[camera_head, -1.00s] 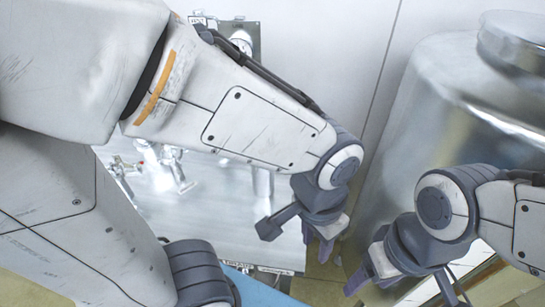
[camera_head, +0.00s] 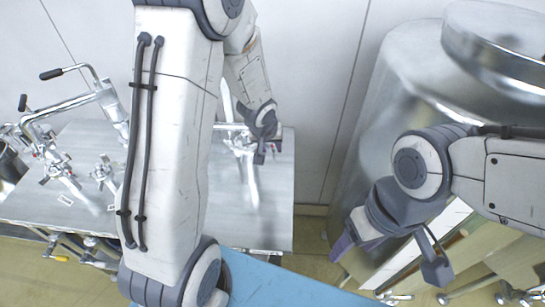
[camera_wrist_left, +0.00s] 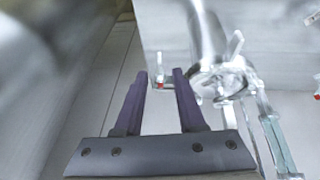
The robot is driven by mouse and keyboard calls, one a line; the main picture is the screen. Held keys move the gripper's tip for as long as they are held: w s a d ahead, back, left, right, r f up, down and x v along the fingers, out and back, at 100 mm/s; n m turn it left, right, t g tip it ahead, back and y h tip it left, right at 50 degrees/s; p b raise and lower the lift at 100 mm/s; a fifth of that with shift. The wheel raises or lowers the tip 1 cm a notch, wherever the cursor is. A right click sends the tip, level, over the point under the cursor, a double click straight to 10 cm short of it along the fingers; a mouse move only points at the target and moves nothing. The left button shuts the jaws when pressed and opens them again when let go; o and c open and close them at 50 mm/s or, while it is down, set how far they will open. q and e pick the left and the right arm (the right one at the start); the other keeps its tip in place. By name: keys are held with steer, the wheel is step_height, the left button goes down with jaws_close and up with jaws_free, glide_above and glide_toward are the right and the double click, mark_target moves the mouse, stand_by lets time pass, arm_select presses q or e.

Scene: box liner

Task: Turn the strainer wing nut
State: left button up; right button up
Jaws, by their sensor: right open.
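A shiny metal pipe fitting (camera_head: 240,143) stands on the steel table just left of my left gripper in the head view. In the left wrist view this fitting (camera_wrist_left: 222,75) is right of the fingers, with a wing-like piece (camera_wrist_left: 236,46) at its top. I cannot tell surely whether that piece is the strainer wing nut. My left gripper (camera_wrist_left: 160,75) is open, with nothing held between its dark purple fingers. The right finger is close to the fitting; contact is unclear. In the head view the left gripper (camera_head: 262,152) points down. My right gripper (camera_head: 345,240) is open, away from the table.
The steel table (camera_head: 270,215) carries more pipework and valves (camera_head: 60,165) on the left. A large steel tank (camera_head: 385,130) stands at the right. A blue surface (camera_head: 280,285) lies in front. My left arm hides the table's middle.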

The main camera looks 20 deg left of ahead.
mark_target(273, 152)
arm_select(q)
steer(key=b+x, duration=0.2)
steer(key=x, duration=0.2)
steer(key=shift+f, duration=0.15)
arm_select(e)
step_height(273, 152, down, 3)
steer(key=shift+r, duration=0.1)
